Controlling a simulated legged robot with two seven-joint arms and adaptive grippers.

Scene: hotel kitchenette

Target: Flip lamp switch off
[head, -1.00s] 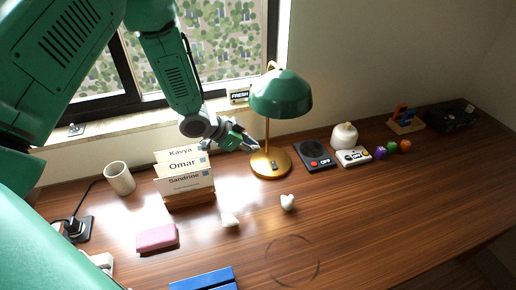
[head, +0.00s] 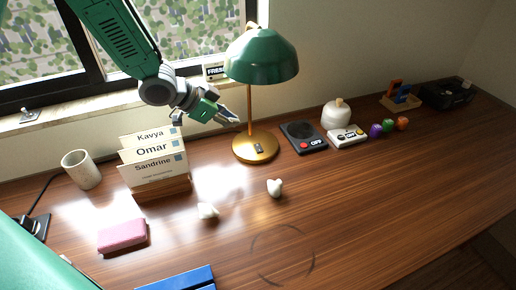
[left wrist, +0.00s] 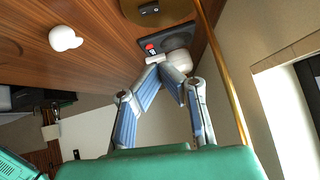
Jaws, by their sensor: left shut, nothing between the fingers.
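The lamp has a green dome shade (head: 261,58), a thin brass pole and a round brass base (head: 242,152) on the wooden desk. A small dark switch (head: 258,148) sits on the front of the base; its position is too small to read. My left gripper (head: 236,120) is shut and empty, left of the pole and above the base, apart from the switch. In the left wrist view, the fingers (left wrist: 160,64) meet at their tips, the pole (left wrist: 222,70) runs down the right side, and the switch (left wrist: 150,9) shows at the top edge. My right gripper is not in view.
A name-card holder (head: 155,165) stands left of the lamp, with a mug (head: 82,170) beyond. The desk's right part is mostly clear.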

